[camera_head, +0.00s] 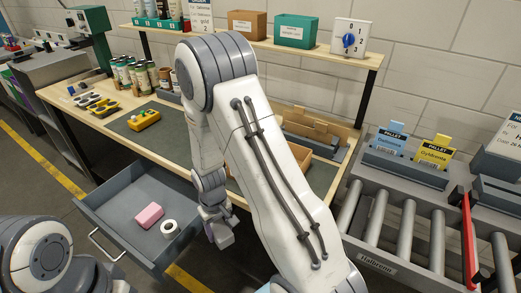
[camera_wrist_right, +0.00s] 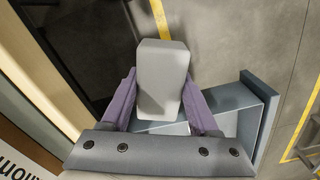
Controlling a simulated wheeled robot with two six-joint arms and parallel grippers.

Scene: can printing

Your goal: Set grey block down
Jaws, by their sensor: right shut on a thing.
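The grey block (camera_wrist_right: 162,75) is held between the two purple-sided fingers of my right gripper (camera_wrist_right: 161,95) in the right wrist view. In the head view my right gripper (camera_head: 216,216) hangs beside the right side of the open drawer, with the grey block (camera_head: 222,237) at its tip. The wrist view shows floor and part of the grey drawer (camera_wrist_right: 254,115) behind the block. The block's height above them cannot be told. My left arm shows at the bottom left of the head view, but its gripper does not.
The open drawer (camera_head: 117,203) holds a pink block (camera_head: 149,215) and a white roll (camera_head: 169,228); its left part is bare. The workbench (camera_head: 125,144) above bears a yellow tool (camera_head: 144,120) and several cans. A roller conveyor (camera_head: 405,235) stands at right.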

